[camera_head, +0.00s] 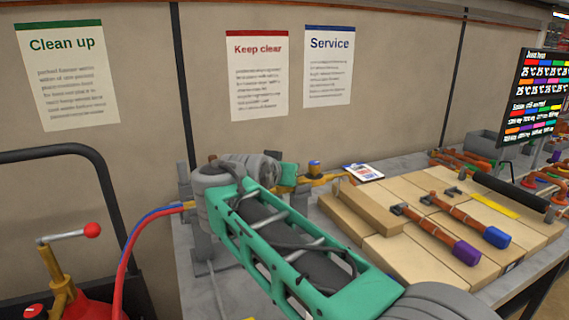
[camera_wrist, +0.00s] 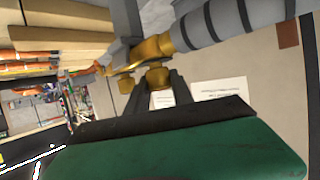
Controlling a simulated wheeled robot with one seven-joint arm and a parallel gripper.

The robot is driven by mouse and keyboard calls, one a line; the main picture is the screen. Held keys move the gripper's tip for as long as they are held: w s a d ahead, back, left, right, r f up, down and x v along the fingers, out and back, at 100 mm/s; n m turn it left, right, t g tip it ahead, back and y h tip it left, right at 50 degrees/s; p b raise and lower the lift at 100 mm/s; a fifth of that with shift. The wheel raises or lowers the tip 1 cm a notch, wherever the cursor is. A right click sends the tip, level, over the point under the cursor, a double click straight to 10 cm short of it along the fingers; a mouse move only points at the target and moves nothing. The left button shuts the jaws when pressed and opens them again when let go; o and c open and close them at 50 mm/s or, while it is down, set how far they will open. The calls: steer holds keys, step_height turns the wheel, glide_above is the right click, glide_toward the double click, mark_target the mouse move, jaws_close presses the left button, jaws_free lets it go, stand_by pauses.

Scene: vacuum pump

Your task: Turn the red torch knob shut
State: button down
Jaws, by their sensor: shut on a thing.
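In the wrist view the torch's brass body (camera_wrist: 150,50) runs across the upper middle, with a fitting (camera_wrist: 125,85) to the left. My gripper (camera_wrist: 165,82) has its dark fingers drawn together at a brass stub on the torch body. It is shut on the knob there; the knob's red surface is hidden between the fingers. In the head view my green hand (camera_head: 286,174) is beside the torch, its fingertips not clearly visible.
Red and blue hoses (camera_head: 150,216) run from a cart at left, which has a red-ball lever (camera_head: 92,230). Cardboard (camera_head: 410,245) covers the bench at right, bearing tools with purple and blue ends. A screen (camera_head: 540,95) stands at far right. The wall stands behind.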

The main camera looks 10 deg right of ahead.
steer(key=shift+m+g+h+p, duration=0.3)
steer(key=shift+m+h+p, duration=0.1)
steer(key=shift+m+h, duration=0.1)
steer(key=c, duration=1.1)
jaws_free()
steer(key=v, duration=0.7)
steer(key=shift+s+a+r, duration=0.15)
steer(key=shift+s+a, duration=0.05)
steer(key=shift+s, duration=0.05)
